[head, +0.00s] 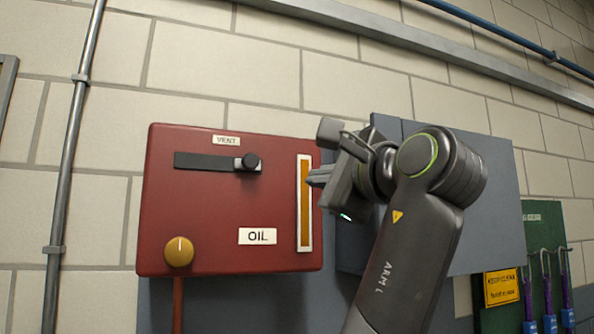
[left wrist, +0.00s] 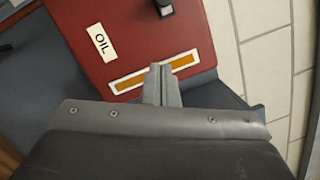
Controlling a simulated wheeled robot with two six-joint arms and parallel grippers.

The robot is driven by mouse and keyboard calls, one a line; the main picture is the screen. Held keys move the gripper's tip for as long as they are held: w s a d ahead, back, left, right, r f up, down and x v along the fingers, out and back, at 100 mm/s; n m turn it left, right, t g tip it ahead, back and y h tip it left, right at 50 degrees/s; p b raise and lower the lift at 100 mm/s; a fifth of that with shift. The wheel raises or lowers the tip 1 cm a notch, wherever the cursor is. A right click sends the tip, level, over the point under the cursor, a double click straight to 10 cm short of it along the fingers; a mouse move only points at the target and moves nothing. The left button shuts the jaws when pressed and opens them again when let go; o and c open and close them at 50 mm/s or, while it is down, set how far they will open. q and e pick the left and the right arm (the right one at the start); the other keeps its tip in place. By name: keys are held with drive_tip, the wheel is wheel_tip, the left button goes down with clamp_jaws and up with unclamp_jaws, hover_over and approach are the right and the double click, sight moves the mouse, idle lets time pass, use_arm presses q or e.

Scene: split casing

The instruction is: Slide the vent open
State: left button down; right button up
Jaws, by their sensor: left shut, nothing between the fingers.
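The knob also shows at the top edge of the left wrist view (left wrist: 165,8). My left gripper (head: 316,178) is shut and empty, to the right of the knob and apart from it, near the amber gauge. Its closed fingers (left wrist: 160,75) overlap the gauge in the left wrist view. My right gripper is not in view.
The amber gauge (head: 304,200) runs up the casing's right side, with an OIL label (head: 257,236) and a yellow dial (head: 179,251) to its left. A grey panel (head: 500,205) is behind my left arm. A green board with tools (head: 545,275) is at right.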

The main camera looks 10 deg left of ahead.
sight(259, 171)
use_arm(q)
drive_tip(key=w+a+r+p, duration=0.1)
drive_tip(key=a+p, duration=0.1)
drive_tip(key=a, duration=0.1)
drive_tip(key=w+a+r+p, duration=0.1)
drive_tip(key=w+a+p, duration=0.1)
drive_tip(key=a, duration=0.1)
drive_tip(key=w+a+p, duration=0.1)
drive_tip(key=a+p, duration=0.1)
drive_tip(key=a, duration=0.1)
drive_tip(key=shift+w+a+r+p, duration=0.2)
drive_tip(key=shift+w+r+p, duration=0.1)
drive_tip(key=shift+r+p, duration=0.1)
drive_tip(key=shift+w, duration=0.15)
